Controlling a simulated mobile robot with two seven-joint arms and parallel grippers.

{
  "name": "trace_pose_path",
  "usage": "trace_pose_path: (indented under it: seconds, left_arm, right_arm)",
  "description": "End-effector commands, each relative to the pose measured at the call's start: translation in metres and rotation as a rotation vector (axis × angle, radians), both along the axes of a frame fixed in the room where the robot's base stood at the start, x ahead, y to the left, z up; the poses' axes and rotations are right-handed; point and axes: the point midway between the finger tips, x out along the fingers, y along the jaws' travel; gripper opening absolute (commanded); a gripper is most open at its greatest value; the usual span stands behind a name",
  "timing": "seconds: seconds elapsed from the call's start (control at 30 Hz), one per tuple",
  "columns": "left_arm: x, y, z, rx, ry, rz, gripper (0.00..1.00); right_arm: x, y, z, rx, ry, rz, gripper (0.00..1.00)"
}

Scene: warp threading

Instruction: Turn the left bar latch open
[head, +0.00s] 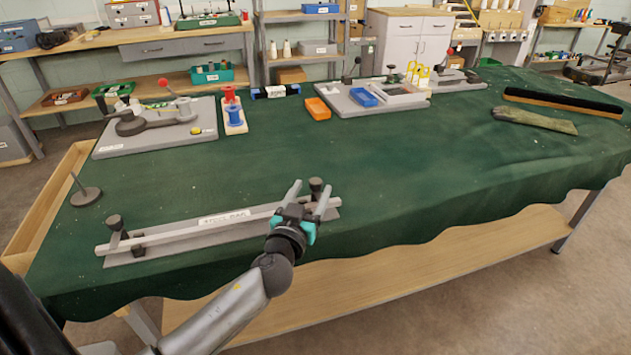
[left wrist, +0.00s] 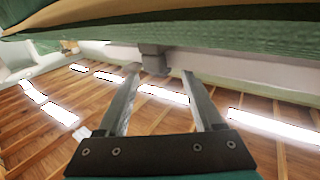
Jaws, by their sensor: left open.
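A pale bar (head: 190,231) labelled as a spool bar lies along a grey base plate (head: 180,243) at the table's front left. A dark knobbed latch, the left bar latch (head: 114,223), stands at its left end. A second dark knob, the right bar latch (head: 316,184), stands at its right end. My left gripper (head: 311,188) is open at the right end, its fingers pointing towards the right knob, far from the left latch. In the left wrist view my open fingers (left wrist: 160,72) have a dark grey block (left wrist: 153,58) just beyond and between their tips; contact is unclear.
A round-based spindle (head: 86,196) stands behind the left latch. A grey fixture board (head: 160,140), an orange bin (head: 317,108) and another board (head: 365,103) stand farther back. The green cloth (head: 270,155) between them is clear.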

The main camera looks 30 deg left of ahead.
Motion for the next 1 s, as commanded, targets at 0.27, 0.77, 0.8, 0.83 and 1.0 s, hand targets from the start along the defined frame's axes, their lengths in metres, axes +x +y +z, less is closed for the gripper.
trace_pose_path:
  seconds: [0.27, 0.77, 0.8, 0.83, 1.0]
  left_arm:
    - [0.030, 0.009, -0.001, 0.000, 0.001, 0.000, 0.68]
    - [0.038, 0.011, 0.000, 0.000, 0.001, 0.000, 0.62]
    - [0.037, 0.011, 0.000, 0.000, 0.001, 0.000, 0.58]
    - [0.037, 0.011, 0.000, 0.000, 0.001, 0.000, 0.55]
    - [0.037, 0.011, 0.000, 0.000, 0.001, 0.000, 0.35]
  right_arm:
    - [0.005, 0.002, 0.001, 0.002, -0.004, 0.001, 0.50]
    - [0.003, 0.004, 0.002, 0.002, 0.004, 0.000, 0.50]
    - [0.003, 0.004, 0.002, 0.002, 0.003, 0.000, 0.50]
    - [0.003, 0.004, 0.002, 0.003, 0.003, 0.001, 0.50]
    - [0.003, 0.004, 0.002, 0.004, 0.001, 0.000, 0.50]
